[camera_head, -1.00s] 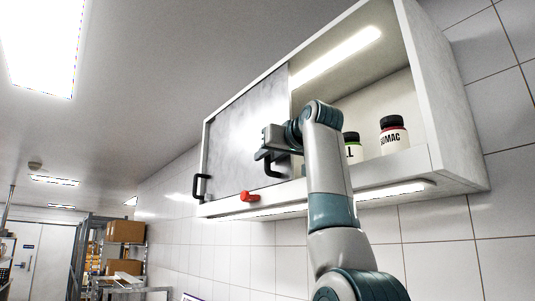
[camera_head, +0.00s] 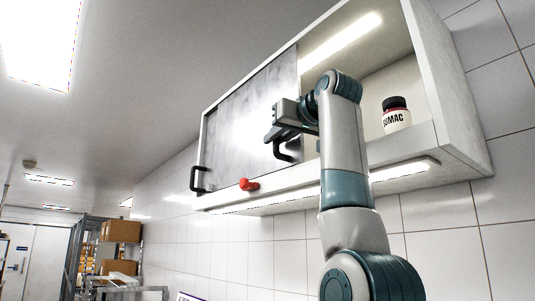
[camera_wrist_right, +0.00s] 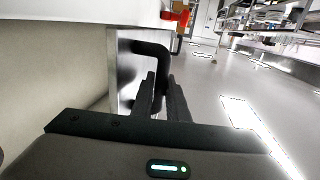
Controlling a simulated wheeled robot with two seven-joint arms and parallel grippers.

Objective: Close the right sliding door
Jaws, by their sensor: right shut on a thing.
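The grey right sliding door (camera_head: 262,105) hangs in the front of the white wall cabinet (camera_head: 447,100). It covers the left part, and the cabinet's right part stands open. Its black bar handle (camera_head: 277,152) shows in the head view and in the right wrist view (camera_wrist_right: 150,47). My right gripper (camera_head: 282,128) is shut on this handle; its dark fingers show on either side of the bar in the wrist view (camera_wrist_right: 166,98). My left gripper is not in view.
A jar labelled SUMAC (camera_head: 396,118) stands inside the open right part. A second black handle (camera_head: 197,180) is at the cabinet's left end. A red knob (camera_head: 249,184) sits on the lower ledge. Shelving with boxes (camera_head: 121,231) stands far left.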

